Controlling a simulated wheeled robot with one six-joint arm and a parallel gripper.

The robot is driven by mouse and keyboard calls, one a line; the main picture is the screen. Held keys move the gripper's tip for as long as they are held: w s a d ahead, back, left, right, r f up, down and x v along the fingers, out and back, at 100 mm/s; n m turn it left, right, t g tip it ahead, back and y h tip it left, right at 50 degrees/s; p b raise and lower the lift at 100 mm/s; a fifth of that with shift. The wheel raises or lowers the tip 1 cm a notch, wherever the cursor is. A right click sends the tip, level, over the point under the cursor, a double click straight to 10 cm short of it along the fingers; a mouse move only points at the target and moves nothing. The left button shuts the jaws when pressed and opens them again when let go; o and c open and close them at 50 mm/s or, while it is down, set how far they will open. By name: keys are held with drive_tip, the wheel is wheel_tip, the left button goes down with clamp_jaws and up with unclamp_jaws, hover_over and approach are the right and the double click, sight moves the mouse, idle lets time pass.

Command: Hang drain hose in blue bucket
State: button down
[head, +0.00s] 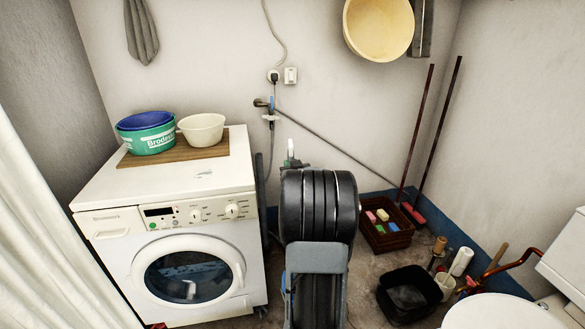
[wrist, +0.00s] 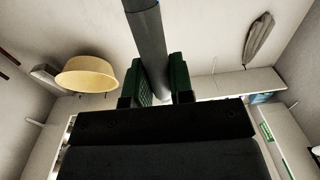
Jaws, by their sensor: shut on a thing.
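In the wrist view, my gripper (wrist: 162,85) is shut on a grey tube, which looks like the drain hose (wrist: 147,35). The hose stands between the two green finger pads and runs out past the top edge of the picture. A blue basin (head: 145,119) sits nested in a green tub on top of the washing machine. No separate blue bucket shows clearly.
The washing machine (head: 175,185) stands at left, with a wooden board and a cream bowl (head: 201,129) on top. A wall tap (head: 268,104) is behind my arm. A crate of sponges (head: 386,228), a black tub (head: 405,290) and brushes crowd the floor at right.

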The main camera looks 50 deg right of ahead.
drive_tip(key=shift+s+a+f+m+g+h+b, duration=1.2)
drive_tip(key=shift+s+a+f+g+b, duration=0.45)
drive_tip(key=shift+f+b, duration=1.35)
drive_tip(key=shift+s+a+f+m+g+h+b, duration=1)
drive_tip(key=shift+s+a+f+m+g+b, duration=0.9)
drive_tip(key=shift+f, duration=1.95)
drive_tip(key=shift+s+a+f+m+g+h+b, duration=0.85)
drive_tip(key=shift+a+f+b, duration=0.65)
drive_tip(key=shift+f+b, duration=1.65)
wheel_tip(320, 180, down, 45)
drive_tip(key=b, duration=0.8)
